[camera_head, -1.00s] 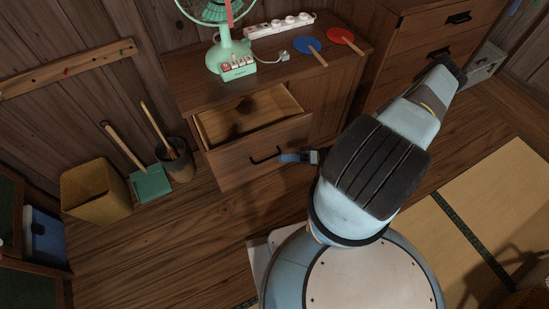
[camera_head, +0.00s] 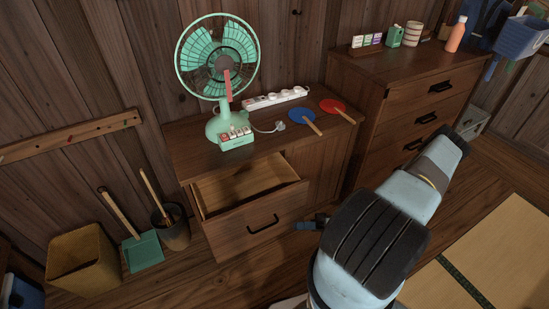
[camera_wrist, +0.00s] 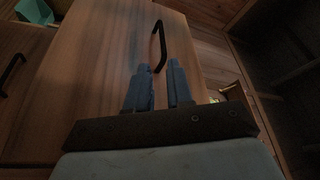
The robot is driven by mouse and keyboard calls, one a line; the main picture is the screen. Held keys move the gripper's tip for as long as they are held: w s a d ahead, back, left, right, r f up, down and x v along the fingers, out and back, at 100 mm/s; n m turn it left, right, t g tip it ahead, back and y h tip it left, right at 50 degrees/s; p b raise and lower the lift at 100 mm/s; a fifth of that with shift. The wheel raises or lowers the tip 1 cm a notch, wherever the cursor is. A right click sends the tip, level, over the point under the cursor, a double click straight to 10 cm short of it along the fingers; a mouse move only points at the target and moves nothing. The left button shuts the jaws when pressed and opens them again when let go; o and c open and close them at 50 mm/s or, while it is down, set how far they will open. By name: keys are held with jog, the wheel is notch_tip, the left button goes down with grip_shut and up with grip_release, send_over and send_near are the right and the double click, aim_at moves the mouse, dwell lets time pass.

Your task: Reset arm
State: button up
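My arm reaches up from the bottom of the head view, bent, with my gripper (camera_head: 312,224) to the right of the open drawer's front. In the wrist view my gripper (camera_wrist: 160,66) shows two blue fingers with a narrow gap and nothing between them. The open wooden drawer (camera_head: 250,222) has a black handle (camera_head: 263,224); my gripper is apart from it in the head view. In the wrist view a black handle (camera_wrist: 160,45) on a wooden front lies just beyond the fingertips; contact does not show.
A green fan (camera_head: 222,80), a power strip (camera_head: 275,97) and blue (camera_head: 301,115) and red (camera_head: 333,106) paddles are on the cabinet. A taller drawer chest (camera_head: 420,95) stands right. A bin (camera_head: 84,262), dustpan (camera_head: 143,251) and bucket (camera_head: 175,232) stand left. Tatami (camera_head: 490,245) is clear.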

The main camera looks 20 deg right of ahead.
jog(key=w+d+r+n+g+h, duration=0.1)
jog(key=w+d+r+g+h, duration=0.25)
jog(key=r, duration=0.45)
jog(key=w+d+r+g+h, duration=0.2)
jog(key=d+r+g+h, duration=0.1)
jog(key=d+r, duration=0.3)
notch_tip(320, 180, up, 20)
jog(key=w+a+h, duration=0.2)
jog(key=w+h, duration=0.1)
jog(key=h, duration=0.4)
jog(key=s+a+r+m+t+h, duration=0.2)
jog(key=a+r+h, duration=0.1)
jog(key=r, duration=0.6)
jog(key=s+a+r+m+t+h, duration=0.1)
jog(key=s+a+r+t+h, duration=0.15)
jog(key=r, duration=0.65)
jog(key=s+a+r+m+t+h, duration=0.1)
jog(key=s+a+r+t, duration=0.4)
jog(key=s+r, duration=0.6)
jog(key=shift+s+m, duration=0.2)
jog(key=shift+m, duration=0.7)
